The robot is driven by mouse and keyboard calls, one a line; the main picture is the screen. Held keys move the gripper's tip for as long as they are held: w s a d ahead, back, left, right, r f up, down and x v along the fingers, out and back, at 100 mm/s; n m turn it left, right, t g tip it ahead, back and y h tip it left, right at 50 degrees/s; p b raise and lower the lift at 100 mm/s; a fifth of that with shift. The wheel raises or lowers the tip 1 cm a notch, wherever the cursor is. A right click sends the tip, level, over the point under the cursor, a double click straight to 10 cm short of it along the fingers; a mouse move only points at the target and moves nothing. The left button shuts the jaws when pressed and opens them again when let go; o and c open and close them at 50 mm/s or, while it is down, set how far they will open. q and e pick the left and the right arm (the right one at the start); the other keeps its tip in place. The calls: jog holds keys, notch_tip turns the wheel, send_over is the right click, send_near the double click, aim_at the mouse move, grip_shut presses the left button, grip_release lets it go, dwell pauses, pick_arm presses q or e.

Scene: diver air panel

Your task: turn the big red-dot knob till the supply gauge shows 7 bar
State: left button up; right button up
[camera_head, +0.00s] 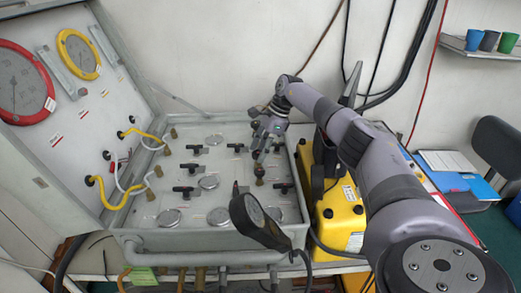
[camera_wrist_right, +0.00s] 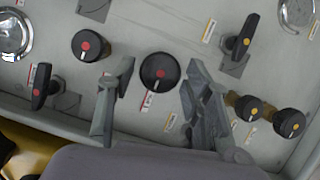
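In the right wrist view a large round black knob with a red dot (camera_wrist_right: 160,72) sits on the grey panel. The fingers of my right gripper (camera_wrist_right: 160,65) stand on either side of it, open, with a visible gap on each side. A second, similar round red-dot knob (camera_wrist_right: 90,45) is to its left. In the head view my right gripper (camera_head: 262,150) points down over the panel's right part. The lid carries a red-rimmed gauge (camera_head: 22,85) and a yellow-rimmed gauge (camera_head: 78,54). I cannot read either, nor tell which is the supply gauge. My left gripper is out of view.
Close by in the wrist view are a red-dot lever (camera_wrist_right: 41,86), a yellow-dot lever (camera_wrist_right: 245,38) and two small yellow-dot knobs (camera_wrist_right: 248,107). A black-rimmed gauge (camera_head: 258,218) rises at the panel's front edge. A yellow case (camera_head: 340,205) stands right of the panel.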

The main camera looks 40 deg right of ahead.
jog(key=c, duration=0.8)
jog(key=shift+c, duration=0.2)
jog(key=shift+m, duration=0.3)
